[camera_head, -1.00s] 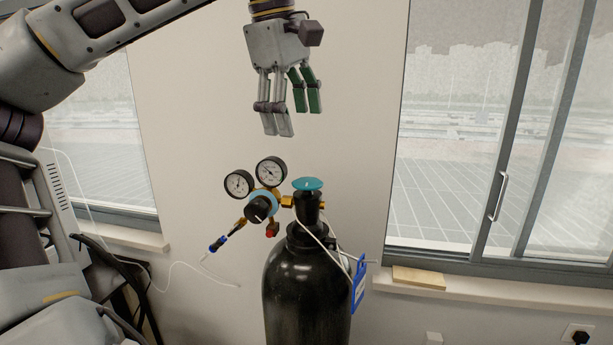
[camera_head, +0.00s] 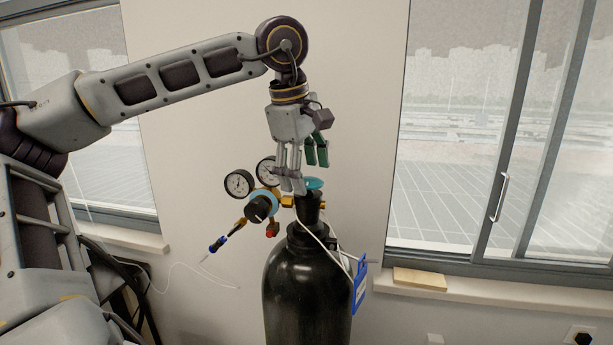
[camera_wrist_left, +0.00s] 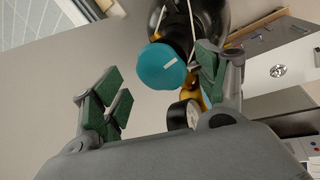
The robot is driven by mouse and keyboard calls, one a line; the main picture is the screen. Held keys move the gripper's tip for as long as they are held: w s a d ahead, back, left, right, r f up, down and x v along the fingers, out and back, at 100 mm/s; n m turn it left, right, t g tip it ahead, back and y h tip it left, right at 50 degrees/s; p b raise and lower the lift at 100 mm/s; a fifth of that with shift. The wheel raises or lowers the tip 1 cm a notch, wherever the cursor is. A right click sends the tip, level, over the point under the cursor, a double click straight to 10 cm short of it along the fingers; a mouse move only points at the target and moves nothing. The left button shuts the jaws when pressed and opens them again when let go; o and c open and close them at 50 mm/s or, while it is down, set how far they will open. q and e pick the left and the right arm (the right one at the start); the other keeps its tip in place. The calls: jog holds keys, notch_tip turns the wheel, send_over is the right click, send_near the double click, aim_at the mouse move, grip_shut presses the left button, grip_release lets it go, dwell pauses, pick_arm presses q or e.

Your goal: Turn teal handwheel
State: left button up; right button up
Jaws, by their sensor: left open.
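The teal handwheel (camera_head: 315,184) sits on top of the valve of a black gas cylinder (camera_head: 306,285). In the head view my left gripper (camera_head: 303,170) points down at the handwheel, its fingers just above and partly in front of it, hiding its left part. In the left wrist view the handwheel (camera_wrist_left: 162,67) shows as a teal disc with a white mark, between the spread green-padded fingers and closer to the right-hand one. The gripper is open and empty. I cannot tell whether a finger touches the wheel. My right gripper is not in view.
Two pressure gauges (camera_head: 239,184) and a regulator with a black knob (camera_head: 259,208) project left of the valve. A white cord and a blue tag (camera_head: 359,287) hang on the cylinder's right side. Windows flank the wall; a wooden block (camera_head: 419,278) lies on the right sill.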

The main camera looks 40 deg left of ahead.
pick_arm(q)
jog(key=shift+w+f, duration=0.15)
jog(key=shift+f, duration=0.45)
jog(key=c, duration=1.1)
jog(key=shift+c, duration=0.2)
